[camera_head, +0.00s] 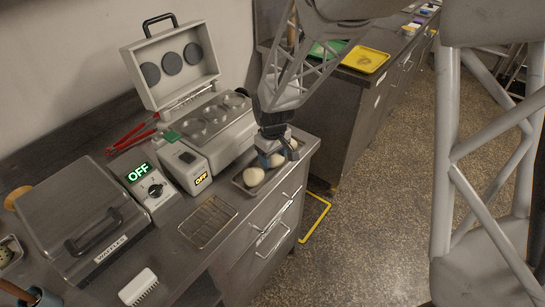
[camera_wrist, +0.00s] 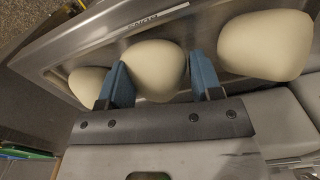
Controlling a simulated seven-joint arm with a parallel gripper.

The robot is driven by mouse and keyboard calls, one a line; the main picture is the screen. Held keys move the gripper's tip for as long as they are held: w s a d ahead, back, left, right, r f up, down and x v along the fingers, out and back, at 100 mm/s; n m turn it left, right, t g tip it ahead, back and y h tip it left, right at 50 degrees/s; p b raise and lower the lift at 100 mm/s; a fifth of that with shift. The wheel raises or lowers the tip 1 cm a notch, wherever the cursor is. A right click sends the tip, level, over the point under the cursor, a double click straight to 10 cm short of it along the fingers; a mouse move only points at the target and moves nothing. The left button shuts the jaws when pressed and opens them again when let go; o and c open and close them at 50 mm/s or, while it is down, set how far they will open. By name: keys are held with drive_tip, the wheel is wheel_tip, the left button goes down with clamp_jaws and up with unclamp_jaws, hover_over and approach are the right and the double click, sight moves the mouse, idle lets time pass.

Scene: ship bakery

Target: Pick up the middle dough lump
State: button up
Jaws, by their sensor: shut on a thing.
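Three pale dough lumps lie in a row on a metal tray (camera_wrist: 58,52). In the wrist view the middle dough lump (camera_wrist: 155,68) sits between the two blue fingers of my gripper (camera_wrist: 163,85), which is shut on it. A second lump (camera_wrist: 88,84) is to its left, partly behind the left finger. A third lump (camera_wrist: 265,45) is to its right, outside the fingers. In the head view my gripper (camera_head: 277,156) points down over the tray (camera_head: 240,183), with the near lump (camera_head: 253,177) in front. I cannot tell whether the held lump is clear of the tray.
Left of the tray stand an open press (camera_head: 207,115) with round wells, a grey box reading OFF (camera_head: 185,165), and a wire rack (camera_head: 208,221). A waffle maker (camera_head: 75,215) and a white brush (camera_head: 138,287) are further left. The counter ends just right of the tray.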

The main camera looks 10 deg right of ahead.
wheel_tip(320, 180, up, 3)
drive_tip(key=shift+f, duration=0.2)
drive_tip(key=shift+s+r, duration=0.2)
drive_tip(key=shift+r, duration=0.1)
drive_tip(key=s+d+r, duration=0.1)
drive_tip(key=s+d, duration=0.1)
drive_tip(key=s, duration=1.3)
drive_tip(key=shift+s+d+r, duration=0.2)
